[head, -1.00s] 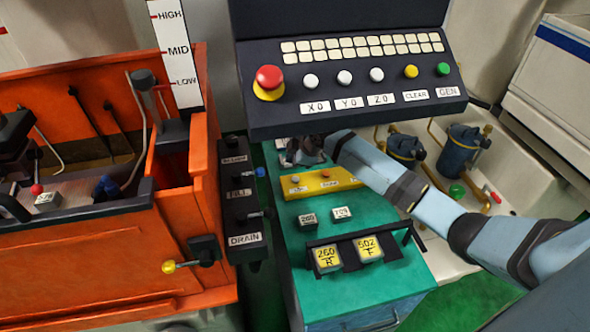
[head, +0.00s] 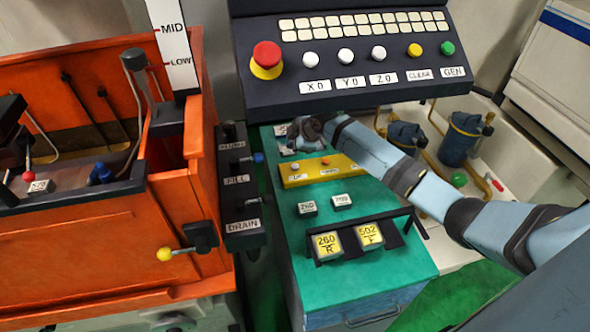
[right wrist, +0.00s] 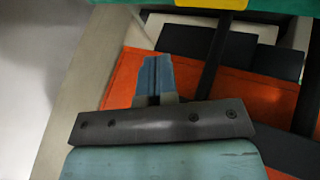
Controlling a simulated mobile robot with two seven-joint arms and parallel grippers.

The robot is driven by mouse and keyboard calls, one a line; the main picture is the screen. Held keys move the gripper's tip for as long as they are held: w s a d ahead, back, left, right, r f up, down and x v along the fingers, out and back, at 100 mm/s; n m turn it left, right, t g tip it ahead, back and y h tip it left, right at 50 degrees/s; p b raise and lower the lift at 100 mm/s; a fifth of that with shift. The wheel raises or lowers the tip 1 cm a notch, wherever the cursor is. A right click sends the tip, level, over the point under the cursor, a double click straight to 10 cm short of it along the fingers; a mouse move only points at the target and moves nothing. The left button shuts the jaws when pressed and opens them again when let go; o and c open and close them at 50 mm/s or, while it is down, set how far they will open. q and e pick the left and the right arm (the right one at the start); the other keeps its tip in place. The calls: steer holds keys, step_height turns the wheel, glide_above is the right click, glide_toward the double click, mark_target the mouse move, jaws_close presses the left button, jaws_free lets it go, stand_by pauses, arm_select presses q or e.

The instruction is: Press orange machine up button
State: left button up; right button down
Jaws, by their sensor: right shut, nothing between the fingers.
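The orange machine (head: 100,255) fills the left of the head view; part of its orange body also shows in the right wrist view (right wrist: 262,93). I cannot make out a button marked "up" on it. My right gripper (head: 303,132) is above the far end of the green cabinet, beside the yellow button strip (head: 322,170) and below the dark control panel. In the right wrist view its blue fingers (right wrist: 154,78) are together with nothing between them. My left gripper is not in view.
The control panel (head: 345,65) has a red emergency button (head: 267,58). A lever box marked FILL and DRAIN (head: 240,190) stands between the orange machine and the green cabinet (head: 385,275). A rack with yellow-labelled blocks (head: 370,238) sits on the cabinet.

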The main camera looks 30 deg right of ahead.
steer(key=b, duration=0.3)
glide_above(293, 166)
step_height(293, 166, down, 4)
steer(key=shift+s+f, duration=0.1)
steer(key=shift+f, duration=0.85)
stand_by(0.7)
steer(key=shift+f, duration=0.4)
